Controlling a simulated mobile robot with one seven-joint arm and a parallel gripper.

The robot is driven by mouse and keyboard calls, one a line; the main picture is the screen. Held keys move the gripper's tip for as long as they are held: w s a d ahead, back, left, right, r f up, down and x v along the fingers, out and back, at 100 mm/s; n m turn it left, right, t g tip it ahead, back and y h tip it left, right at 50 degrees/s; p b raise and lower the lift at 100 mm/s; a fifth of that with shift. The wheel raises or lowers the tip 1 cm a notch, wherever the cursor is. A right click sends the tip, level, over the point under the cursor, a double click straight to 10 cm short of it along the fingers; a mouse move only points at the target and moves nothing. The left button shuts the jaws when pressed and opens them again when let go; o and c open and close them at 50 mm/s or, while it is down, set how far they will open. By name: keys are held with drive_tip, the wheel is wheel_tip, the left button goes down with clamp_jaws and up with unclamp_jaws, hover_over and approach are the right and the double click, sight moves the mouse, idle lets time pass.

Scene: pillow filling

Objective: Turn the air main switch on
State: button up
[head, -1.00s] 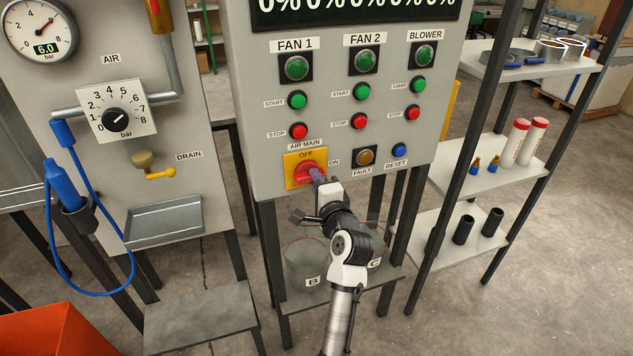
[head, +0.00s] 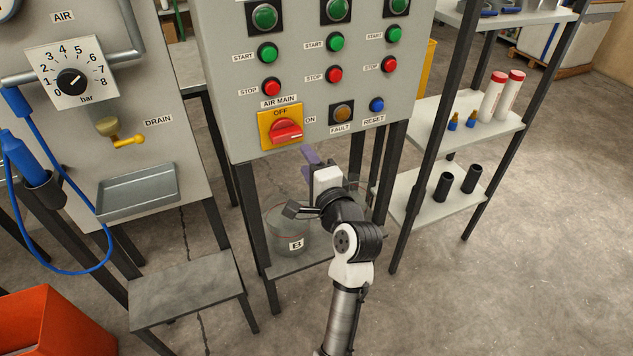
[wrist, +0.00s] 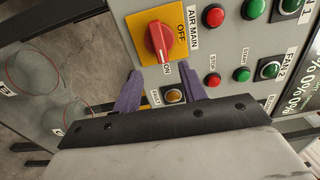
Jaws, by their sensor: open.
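The air main switch is a red rotary handle (head: 286,131) on a yellow plate (head: 266,116) at the lower left of the grey panel. Its handle lies nearly level in the head view, with its white-marked end toward the ON label. The wrist view shows the red handle (wrist: 158,42) also pointing to ON, turned away from OFF. My gripper (head: 308,157) is open, with purple fingers just below and right of the plate. In the wrist view, my gripper (wrist: 160,73) has its fingers spread and nothing between them, apart from the handle.
The fault (head: 342,113) and reset (head: 377,105) buttons sit to the right of the switch. Start and stop buttons are above. Bin B (head: 290,240) stands below the panel. A shelf rack (head: 460,128) is at right, and open floor lies in front of it.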

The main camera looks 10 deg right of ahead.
drive_tip(key=shift+b+v, duration=0.4)
drive_tip(key=shift+v, duration=1.85)
